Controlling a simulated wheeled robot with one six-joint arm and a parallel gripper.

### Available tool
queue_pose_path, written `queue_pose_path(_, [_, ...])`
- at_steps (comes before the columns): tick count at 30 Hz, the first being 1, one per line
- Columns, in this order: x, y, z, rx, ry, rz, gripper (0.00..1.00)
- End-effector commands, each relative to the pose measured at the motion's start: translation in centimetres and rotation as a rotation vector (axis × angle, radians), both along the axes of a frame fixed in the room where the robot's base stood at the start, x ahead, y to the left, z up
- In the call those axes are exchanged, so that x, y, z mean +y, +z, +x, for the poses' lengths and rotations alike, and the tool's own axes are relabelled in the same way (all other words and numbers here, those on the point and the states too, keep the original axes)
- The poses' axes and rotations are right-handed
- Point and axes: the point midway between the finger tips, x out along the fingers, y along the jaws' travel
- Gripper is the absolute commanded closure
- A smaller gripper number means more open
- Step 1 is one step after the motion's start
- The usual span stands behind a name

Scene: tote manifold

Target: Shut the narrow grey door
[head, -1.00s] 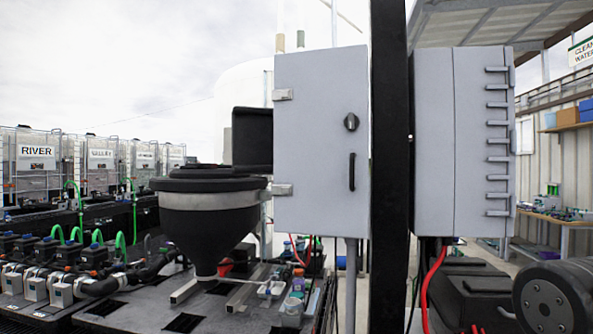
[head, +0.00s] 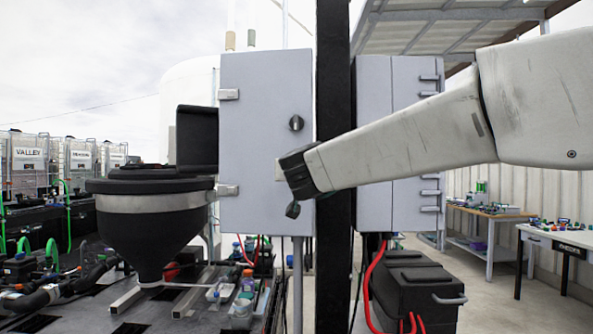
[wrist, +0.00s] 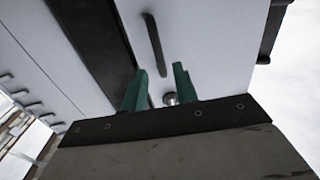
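The narrow grey door (head: 262,75) stands upright left of a black post in the head view. It has hinges on its left edge and a dark round knob (head: 296,123). I cannot tell whether it is fully flush with its cabinet. In the wrist view, my gripper's green fingers (wrist: 159,68) are apart with nothing held. The handle (wrist: 153,45) lies beyond the fingertips, and the round knob (wrist: 169,98) shows between the fingers. Contact with the door cannot be told.
The black post (head: 333,60) stands just right of the door. A second grey cabinet (head: 372,110) is behind my arm. A black hopper (head: 150,235) stands at the left, and a black case (head: 415,290) at the lower right. Workbenches are farther right.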

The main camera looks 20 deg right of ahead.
Motion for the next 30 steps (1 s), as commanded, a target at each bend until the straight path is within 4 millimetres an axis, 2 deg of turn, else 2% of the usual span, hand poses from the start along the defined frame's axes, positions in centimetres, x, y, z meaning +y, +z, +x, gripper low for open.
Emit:
queue_pose_path(12, [-1.4, 0.0, 6.0, 0.000, 0.000, -0.001, 0.71])
queue_pose_path(16, [-1.6, -0.1, 6.8, 0.001, 0.000, -0.001, 0.71])
queue_pose_path(24, [-1.7, 0.0, 6.9, 0.000, 0.001, 0.000, 0.71])
queue_pose_path(25, [-1.7, 0.0, 6.9, 0.000, 0.001, 0.000, 0.76])
queue_pose_path(27, [-1.7, 0.0, 6.9, 0.000, 0.001, 0.000, 0.96])
queue_pose_path(28, [-1.7, 0.0, 6.9, 0.000, 0.001, 0.000, 1.00])
queue_pose_path(30, [-1.6, 0.0, 6.9, 0.000, 0.001, 0.000, 1.00])
